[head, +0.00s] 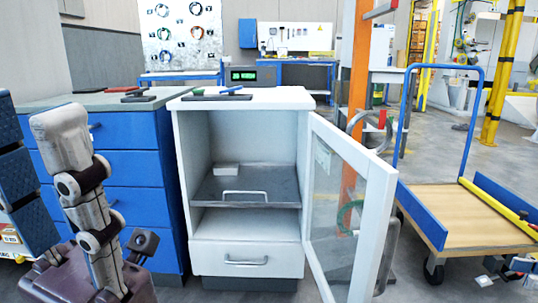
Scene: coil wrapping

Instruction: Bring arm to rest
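My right gripper (505,272) shows at the bottom right edge, dark and partly cut off, in front of the cart. It is too small and cropped to tell whether its fingers are apart. I see nothing clearly held in it. My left arm (85,190) comes in at the left, its grey links folded upward in front of the blue drawer cabinet. I cannot make out the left gripper's fingers.
A white cabinet (244,256) stands in the middle, its glass door (345,220) swung open to the right; a grey shelf (260,183) with a handle is inside. A blue drawer cabinet (140,165) adjoins it. A flatbed cart (470,220) stands right.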

